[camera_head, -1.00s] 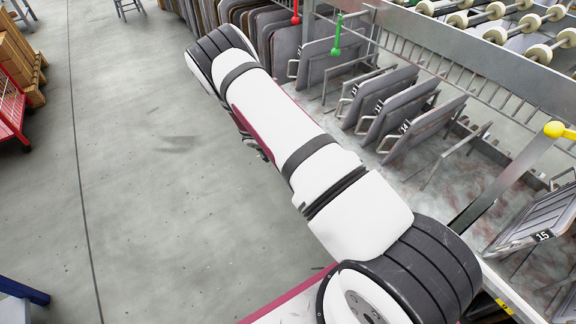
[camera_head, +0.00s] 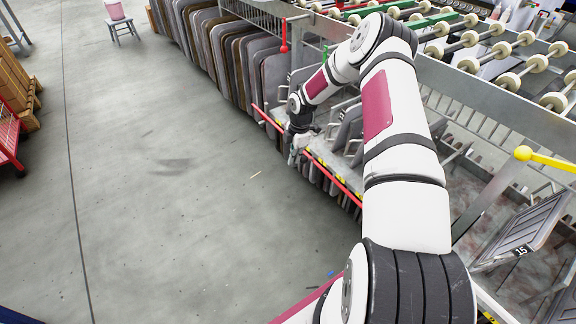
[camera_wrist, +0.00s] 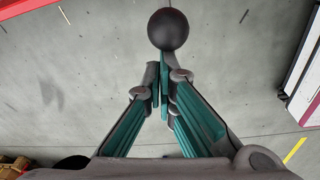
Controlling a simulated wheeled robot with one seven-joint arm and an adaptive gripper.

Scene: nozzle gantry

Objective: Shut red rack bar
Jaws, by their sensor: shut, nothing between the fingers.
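In the head view, a thin red bar with a round knob (camera_head: 283,48) stands upright at the rack, behind my arm. A long red strip (camera_head: 270,122) runs along the low front edge of the rack. My gripper (camera_head: 294,158) is low in front of the rack, close to this strip; I cannot tell whether they touch. In the wrist view, my gripper's teal fingers (camera_wrist: 164,85) are together and empty. A dark ball (camera_wrist: 168,30) shows just at the fingertips; what it belongs to is unclear. A red edge (camera_wrist: 25,8) crosses the upper left corner.
The rack holds grey panels (camera_head: 240,60). A yellow-knobbed bar (camera_head: 523,154) is at the right, and a green bar is mostly hidden behind my arm. Rollers (camera_head: 490,45) lie above. The grey floor (camera_head: 170,190) to the left is clear. A red cart (camera_head: 8,135) stands far left.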

